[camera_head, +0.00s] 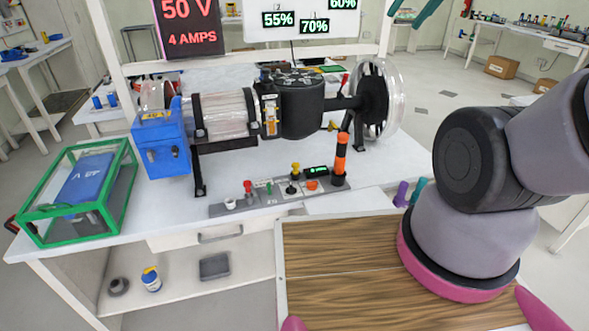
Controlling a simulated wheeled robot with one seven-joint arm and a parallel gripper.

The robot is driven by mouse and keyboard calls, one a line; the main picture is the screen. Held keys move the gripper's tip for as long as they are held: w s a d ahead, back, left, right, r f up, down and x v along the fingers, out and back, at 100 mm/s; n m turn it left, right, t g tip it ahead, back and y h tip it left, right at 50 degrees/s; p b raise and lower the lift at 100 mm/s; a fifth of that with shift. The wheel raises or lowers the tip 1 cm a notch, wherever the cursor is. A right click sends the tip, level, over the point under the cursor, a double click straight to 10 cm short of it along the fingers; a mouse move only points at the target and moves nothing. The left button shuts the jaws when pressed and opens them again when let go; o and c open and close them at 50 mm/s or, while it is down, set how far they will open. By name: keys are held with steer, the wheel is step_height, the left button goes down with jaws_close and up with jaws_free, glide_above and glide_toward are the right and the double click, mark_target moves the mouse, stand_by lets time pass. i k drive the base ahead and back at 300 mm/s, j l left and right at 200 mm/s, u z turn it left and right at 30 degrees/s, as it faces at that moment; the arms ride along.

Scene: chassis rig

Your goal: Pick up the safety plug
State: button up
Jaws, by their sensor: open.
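I cannot tell for sure which part is the safety plug. A panel strip (262,205) along the bench's front edge carries a red knob (248,187), a yellow knob (295,169), a low orange piece (311,185) and a small green display (317,170). An upright orange and black handle (341,155) stands at its right end.
The motor rig (300,105) with a clear wheel cover (394,95) stands behind the panel. A blue box (160,145) and a green-framed clear case (125,190) are at left. Screens (190,25) hang above. My arm fills the right side.

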mark_target(296, 166)
steer(key=j, duration=0.4)
steer(key=k+j+z, duration=0.15)
steer(key=j, duration=0.65)
steer(key=i+j, duration=0.1)
steer(key=j, duration=0.4)
steer(key=i+j+z, duration=0.15)
steer(key=j, duration=0.35)
steer(key=k, duration=0.05)
